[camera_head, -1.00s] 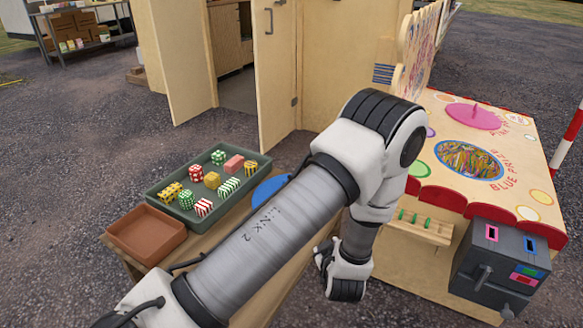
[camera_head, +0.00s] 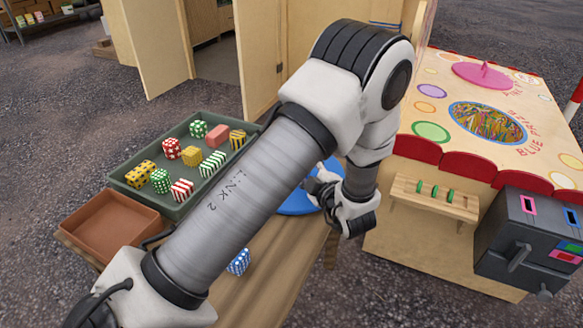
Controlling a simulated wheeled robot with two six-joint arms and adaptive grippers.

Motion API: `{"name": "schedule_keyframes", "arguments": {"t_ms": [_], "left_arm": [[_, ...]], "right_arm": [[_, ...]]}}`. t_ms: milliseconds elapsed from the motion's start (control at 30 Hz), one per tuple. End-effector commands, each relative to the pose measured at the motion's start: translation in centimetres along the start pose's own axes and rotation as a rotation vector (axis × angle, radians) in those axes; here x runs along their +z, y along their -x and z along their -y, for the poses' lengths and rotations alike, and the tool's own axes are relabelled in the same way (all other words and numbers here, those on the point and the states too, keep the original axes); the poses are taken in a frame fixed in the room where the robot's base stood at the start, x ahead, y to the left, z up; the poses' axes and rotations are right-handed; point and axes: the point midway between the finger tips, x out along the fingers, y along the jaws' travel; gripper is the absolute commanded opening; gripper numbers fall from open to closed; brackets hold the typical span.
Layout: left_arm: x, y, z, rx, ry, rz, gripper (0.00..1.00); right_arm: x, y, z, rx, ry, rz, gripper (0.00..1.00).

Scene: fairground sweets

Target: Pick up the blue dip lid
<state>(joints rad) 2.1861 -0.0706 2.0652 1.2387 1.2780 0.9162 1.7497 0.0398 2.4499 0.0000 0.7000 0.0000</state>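The blue dip lid (camera_head: 297,204) is a flat blue disc at the far right end of the wooden table, partly hidden behind my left arm. My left gripper (camera_head: 327,192) hangs down by the disc's right side, beneath the bent wrist. Its fingertips are hard to make out, so I cannot tell whether it is open, shut or touching the disc. My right gripper is not in view.
A green tray (camera_head: 117,182) holds several patterned sweets; a brown empty tray (camera_head: 110,228) stands next to it. A blue spotted sweet (camera_head: 238,262) lies on the table (camera_head: 290,262).

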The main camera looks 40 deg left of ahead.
Motion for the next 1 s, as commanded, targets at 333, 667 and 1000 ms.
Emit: {"name": "schedule_keyframes", "arguments": {"t_ms": [333, 667, 1000], "left_arm": [[0.0, -4.4, 1.1, -0.004, 0.004, -0.001, 0.45], [-0.3, -7.9, 0.9, 0.000, -0.001, 0.001, 0.45], [-0.3, -7.8, 0.9, 0.000, -0.001, 0.001, 0.00]], "right_arm": [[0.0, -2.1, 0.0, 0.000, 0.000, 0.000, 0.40], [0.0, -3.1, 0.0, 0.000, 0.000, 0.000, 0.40], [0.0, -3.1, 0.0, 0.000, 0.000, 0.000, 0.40]]}}
